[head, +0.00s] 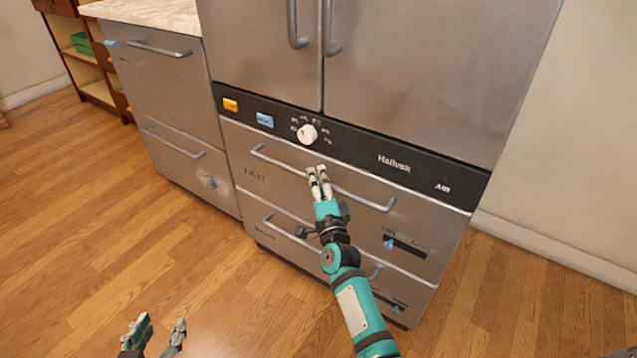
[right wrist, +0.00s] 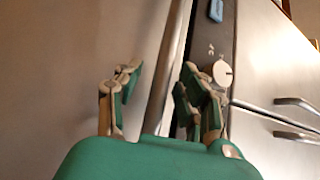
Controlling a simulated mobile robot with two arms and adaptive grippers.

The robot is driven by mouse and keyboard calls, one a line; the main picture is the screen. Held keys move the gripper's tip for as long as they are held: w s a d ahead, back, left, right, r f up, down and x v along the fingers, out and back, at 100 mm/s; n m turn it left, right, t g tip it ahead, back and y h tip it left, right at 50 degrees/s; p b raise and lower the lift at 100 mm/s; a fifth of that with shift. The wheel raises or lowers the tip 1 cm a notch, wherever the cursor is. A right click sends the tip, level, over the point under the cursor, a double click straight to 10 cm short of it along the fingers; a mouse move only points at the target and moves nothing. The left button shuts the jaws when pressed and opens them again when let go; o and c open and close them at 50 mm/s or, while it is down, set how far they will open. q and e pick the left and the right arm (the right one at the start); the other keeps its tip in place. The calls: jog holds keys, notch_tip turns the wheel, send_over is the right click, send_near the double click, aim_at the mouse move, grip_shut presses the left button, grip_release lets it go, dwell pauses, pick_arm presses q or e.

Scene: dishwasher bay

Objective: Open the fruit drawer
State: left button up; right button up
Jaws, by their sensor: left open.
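The refrigerator's upper drawer (head: 270,183) is closed; its label at the left is hard to read but may say fruit. Its long grey handle (head: 363,201) runs across the front and also shows in the right wrist view (right wrist: 169,75). My right gripper (head: 319,175) is at the middle of this handle, fingertips just below the white knob. In the right wrist view its fingers (right wrist: 160,95) are apart, with the bar in the gap between them; contact cannot be told. My left gripper (head: 152,336) is open and empty, low over the floor.
A closed lower drawer (head: 265,238) has its own handle, partly hidden by my right arm. Above are a control strip with a knob (head: 307,134) and two tall closed doors (head: 430,65). A steel dishwasher (head: 165,95) stands left. The wooden floor in front is clear.

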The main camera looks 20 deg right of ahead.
grip_shut()
jog(key=shift+s, duration=0.1)
dwell(0.4)
